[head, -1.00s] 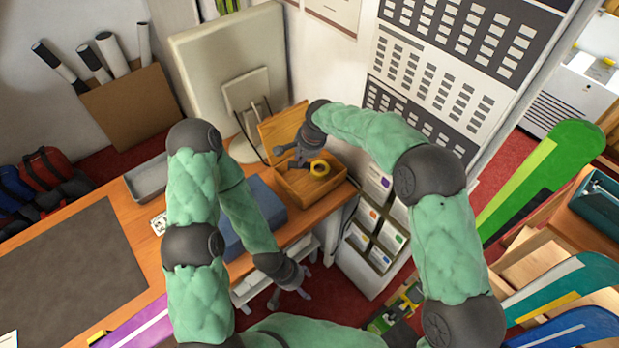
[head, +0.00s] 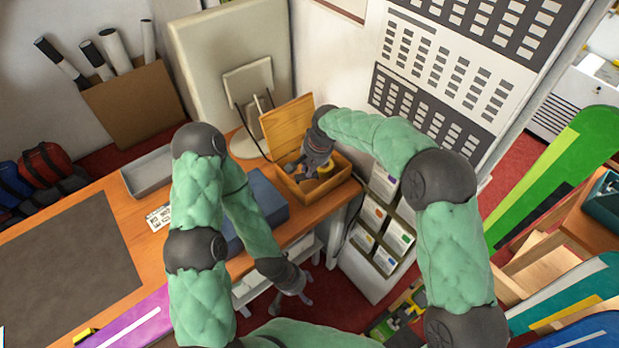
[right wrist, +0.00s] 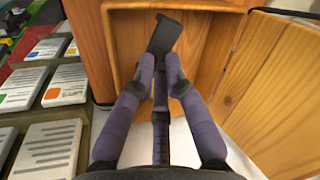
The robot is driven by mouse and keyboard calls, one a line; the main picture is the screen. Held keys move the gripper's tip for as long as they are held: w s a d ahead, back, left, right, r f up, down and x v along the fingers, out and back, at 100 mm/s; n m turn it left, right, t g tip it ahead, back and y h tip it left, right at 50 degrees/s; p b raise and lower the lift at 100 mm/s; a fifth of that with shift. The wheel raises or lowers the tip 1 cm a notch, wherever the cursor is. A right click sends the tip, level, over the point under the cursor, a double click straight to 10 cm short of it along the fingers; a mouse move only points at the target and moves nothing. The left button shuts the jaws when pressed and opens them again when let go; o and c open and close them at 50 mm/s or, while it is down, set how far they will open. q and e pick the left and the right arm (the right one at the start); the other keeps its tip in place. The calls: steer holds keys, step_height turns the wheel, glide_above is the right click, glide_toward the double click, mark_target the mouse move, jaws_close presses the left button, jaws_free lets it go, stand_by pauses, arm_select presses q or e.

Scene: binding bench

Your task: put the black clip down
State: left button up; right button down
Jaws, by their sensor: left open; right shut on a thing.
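The black clip (right wrist: 165,35) is between the fingertips of my right gripper (right wrist: 160,60) in the right wrist view. The gripper is shut on it, inside the open wooden box (right wrist: 122,35). I cannot tell whether the clip touches the box floor. In the head view my right gripper (head: 308,172) is down in the wooden box (head: 340,187), and the clip cannot be made out there. My left gripper (head: 303,294) is open and empty, in front of the desk edge.
The box's lid (head: 287,125) stands open at the back. A blue box (head: 262,203) lies to its left. A card rack (head: 385,228) stands to its right.

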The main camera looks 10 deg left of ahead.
steer(key=shift+f, duration=2.5)
steer(key=shift+f, duration=0.1)
steer(key=c, duration=1.3)
jaws_free()
steer(key=v, duration=1.2)
